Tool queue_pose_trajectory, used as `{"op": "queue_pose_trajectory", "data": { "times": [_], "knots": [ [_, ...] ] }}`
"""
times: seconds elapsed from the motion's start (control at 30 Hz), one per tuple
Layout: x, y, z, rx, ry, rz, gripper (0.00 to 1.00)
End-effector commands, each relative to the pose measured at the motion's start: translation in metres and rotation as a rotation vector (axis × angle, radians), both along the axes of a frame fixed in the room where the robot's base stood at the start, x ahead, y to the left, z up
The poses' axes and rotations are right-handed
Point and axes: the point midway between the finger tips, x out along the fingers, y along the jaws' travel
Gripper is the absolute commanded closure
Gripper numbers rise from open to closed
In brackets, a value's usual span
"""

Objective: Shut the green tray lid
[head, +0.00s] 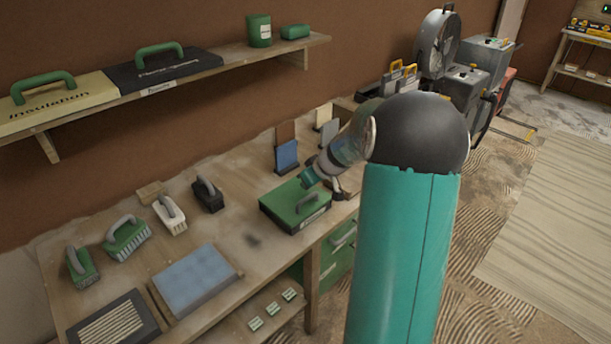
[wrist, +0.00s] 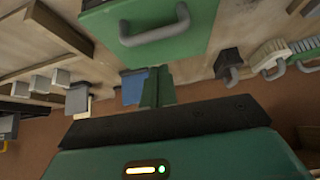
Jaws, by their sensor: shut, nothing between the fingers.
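The green tray (head: 286,221) sits on the workbench, a low box with a dark body and a pale label on its front. Its green lid (head: 284,199) has a grey handle and appears to lie flat on the body; no gap is clear. The lid also fills the top of the wrist view (wrist: 185,42), handle towards me. My gripper (head: 307,177) is at the tray's back edge, its fingers shut and empty. In the wrist view the closed green fingers (wrist: 157,88) are beside the lid's edge; I cannot tell whether they touch it.
Brushes and floats, including a green brush (head: 127,239), stand along the bench's left. A blue sponge block (head: 194,280) lies nearer the front. A blue upright block (head: 287,156) stands behind the tray. A shelf (head: 228,58) runs along the wall above. Bare bench lies left of the tray.

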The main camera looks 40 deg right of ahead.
Motion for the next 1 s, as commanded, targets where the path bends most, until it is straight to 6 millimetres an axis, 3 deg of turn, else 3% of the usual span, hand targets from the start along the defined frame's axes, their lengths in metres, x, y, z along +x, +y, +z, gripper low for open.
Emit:
{"op": "queue_pose_trajectory", "data": {
  "times": [0.5,1.0],
  "knots": [
    [-0.016,0.000,-0.049,0.007,0.008,0.002,1.00],
    [-0.021,-0.003,-0.057,0.000,0.013,0.000,1.00]
  ]
}}
